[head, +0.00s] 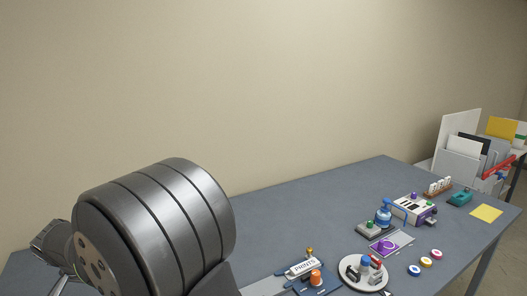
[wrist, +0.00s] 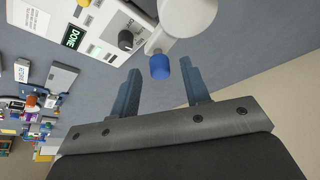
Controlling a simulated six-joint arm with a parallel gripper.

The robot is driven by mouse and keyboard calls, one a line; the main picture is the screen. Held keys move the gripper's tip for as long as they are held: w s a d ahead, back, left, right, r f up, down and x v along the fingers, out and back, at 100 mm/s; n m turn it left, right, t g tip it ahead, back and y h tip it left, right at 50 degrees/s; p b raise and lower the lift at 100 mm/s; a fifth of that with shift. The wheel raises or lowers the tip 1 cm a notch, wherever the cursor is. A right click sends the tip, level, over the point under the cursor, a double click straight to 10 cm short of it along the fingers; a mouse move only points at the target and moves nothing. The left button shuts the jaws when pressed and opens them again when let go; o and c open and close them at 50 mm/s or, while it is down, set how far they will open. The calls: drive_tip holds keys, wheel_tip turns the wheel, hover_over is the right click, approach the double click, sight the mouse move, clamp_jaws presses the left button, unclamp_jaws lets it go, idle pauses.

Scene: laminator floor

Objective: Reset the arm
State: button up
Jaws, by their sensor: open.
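My gripper (wrist: 160,68) is open in the wrist view, its two blue-grey fingers apart with nothing held between them. A blue cylindrical knob (wrist: 160,69) shows beyond the fingertips, in the gap between them. From this view I cannot tell how far off it is. In the head view a large grey banded link of my arm fills the lower left, and I cannot make out the gripper's fingers there.

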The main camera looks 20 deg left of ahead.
drive_tip(key=v, duration=1.7)
drive_tip(key=x, duration=1.7)
drive_tip(key=shift+w+f, duration=0.1)
drive_tip(key=shift+f, duration=0.1)
drive_tip(key=shift+a+r+n, duration=0.15)
drive_tip(key=shift+r+n, duration=0.05)
drive_tip(key=shift+n, duration=0.2)
drive_tip(key=a+n+g+y, duration=0.3)
drive_tip(key=a+n, duration=0.3)
drive_tip(key=n, duration=0.8)
drive_tip(key=shift+s+g, duration=0.2)
drive_tip(key=shift+g, duration=0.5)
drive_tip(key=shift+o, duration=0.5)
